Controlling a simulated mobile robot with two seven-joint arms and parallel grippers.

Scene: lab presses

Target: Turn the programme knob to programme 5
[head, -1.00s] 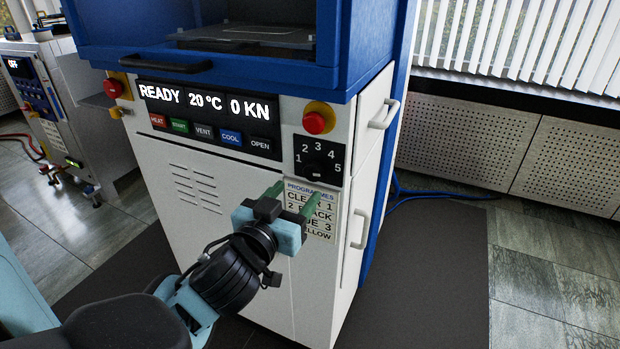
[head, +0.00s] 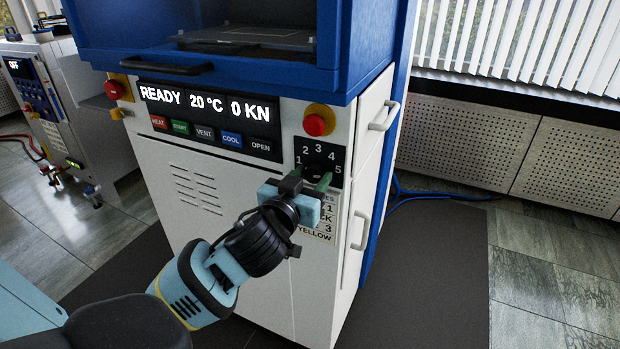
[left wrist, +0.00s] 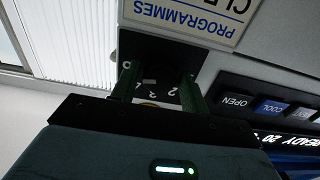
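The black programme knob (head: 314,170) sits on a dark dial plate (head: 338,147) marked 1 to 5 on the press front. Its pointer direction cannot be made out in the head view. My left gripper (head: 311,176) is at the dial's lower part, its two green fingers apart, one on each side of the knob. In the left wrist view the picture is upside down; the gripper (left wrist: 158,84) has its fingers spread in front of the dial, with some numerals between them. Whether the fingers touch the knob cannot be told. My right gripper is not in view.
A red stop button (head: 316,124) is just above the dial. The display (head: 205,107) reads READY, 20 °C, 0 KN, above a row of buttons. The programme label (head: 318,236) is partly hidden by my gripper. Door handles (head: 361,230) stick out at the right.

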